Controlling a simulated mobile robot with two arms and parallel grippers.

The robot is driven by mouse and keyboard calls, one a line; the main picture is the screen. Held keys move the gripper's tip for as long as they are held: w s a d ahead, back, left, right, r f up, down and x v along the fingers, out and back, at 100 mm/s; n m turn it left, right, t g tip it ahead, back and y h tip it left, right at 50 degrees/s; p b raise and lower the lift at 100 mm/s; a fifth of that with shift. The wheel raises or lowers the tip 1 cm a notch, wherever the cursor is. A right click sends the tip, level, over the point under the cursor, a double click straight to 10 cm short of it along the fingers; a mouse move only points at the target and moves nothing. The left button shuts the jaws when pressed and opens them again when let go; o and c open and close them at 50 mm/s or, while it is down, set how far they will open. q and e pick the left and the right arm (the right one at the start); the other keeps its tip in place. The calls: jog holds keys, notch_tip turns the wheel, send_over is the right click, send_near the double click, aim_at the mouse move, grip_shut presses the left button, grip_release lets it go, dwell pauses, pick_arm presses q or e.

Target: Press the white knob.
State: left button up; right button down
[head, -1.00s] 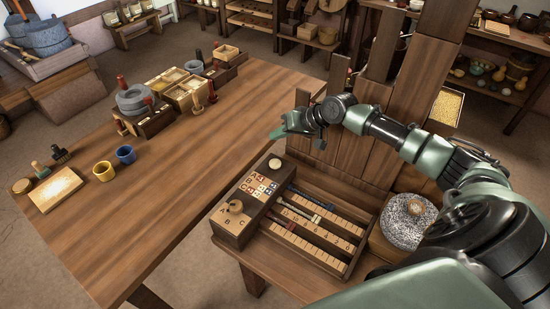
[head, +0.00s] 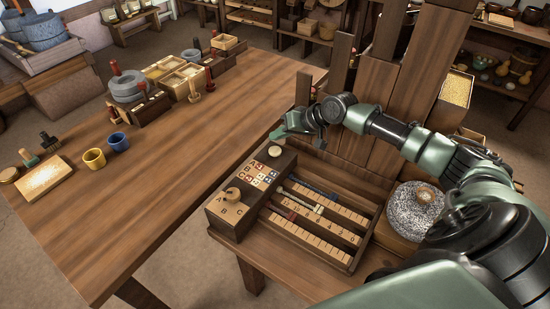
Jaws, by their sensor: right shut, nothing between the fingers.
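The white knob (head: 275,151) is a small round pale button at the far end of a dark wooden control box (head: 222,217). My right gripper (head: 274,135) is shut and empty. The knob is not covered. My left gripper is out of view.
A round speckled stone (head: 413,208) stands right. The long table (head: 190,170) is largely clear in its middle.

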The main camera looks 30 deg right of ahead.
aim_at(278, 151)
notch_tip(278, 151, down, 3)
jog(key=shift+r, duration=0.2)
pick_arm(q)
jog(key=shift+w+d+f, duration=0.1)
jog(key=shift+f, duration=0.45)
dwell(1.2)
pick_arm(e)
jog(key=shift+f, duration=0.15)
jog(key=shift+f, duration=0.25)
